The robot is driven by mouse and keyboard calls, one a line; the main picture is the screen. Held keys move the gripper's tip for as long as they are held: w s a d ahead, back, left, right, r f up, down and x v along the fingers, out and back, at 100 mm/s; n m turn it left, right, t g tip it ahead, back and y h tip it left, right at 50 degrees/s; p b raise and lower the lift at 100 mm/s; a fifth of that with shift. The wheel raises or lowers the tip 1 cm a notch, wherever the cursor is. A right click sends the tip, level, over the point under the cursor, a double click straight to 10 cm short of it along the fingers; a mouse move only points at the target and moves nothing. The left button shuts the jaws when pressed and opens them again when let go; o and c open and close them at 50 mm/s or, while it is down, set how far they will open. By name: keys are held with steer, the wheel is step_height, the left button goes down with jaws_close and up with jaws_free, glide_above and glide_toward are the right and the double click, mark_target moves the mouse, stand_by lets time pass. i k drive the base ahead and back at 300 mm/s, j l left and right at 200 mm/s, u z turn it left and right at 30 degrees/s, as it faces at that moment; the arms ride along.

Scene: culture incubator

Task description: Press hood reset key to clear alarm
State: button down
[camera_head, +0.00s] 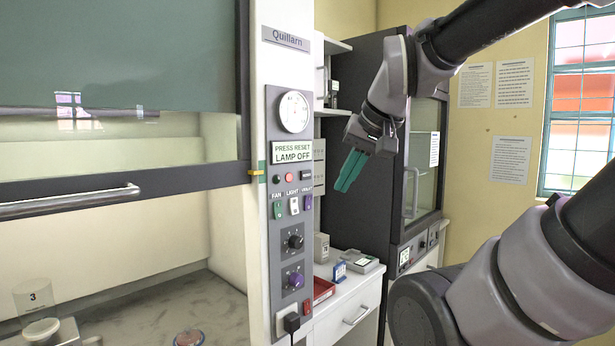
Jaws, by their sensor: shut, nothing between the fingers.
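The hood's control panel (270,240) is a grey upright strip on the hood's front post. Lower are switches marked FAN (278,210), LIGHT (294,206) and VIOLET (308,202). My gripper (342,188) has green fingers, shut and empty, pointing down. In the picture it is right of the buttons, apart from the panel.
The hood sash with its bar handle (70,202) is partly raised at left. A black knob (295,241), a purple knob (295,281) and a plug (291,322) are lower on the panel. A white counter (345,312) bears a red tray (323,290). A dark cabinet (352,130) stands behind my gripper.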

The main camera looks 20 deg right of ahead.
mark_target(306, 174)
steer(key=k+j+z, duration=0.4)
steer(key=j, duration=0.25)
steer(key=k+j+z, duration=0.4)
steer(key=k+j, duration=0.1)
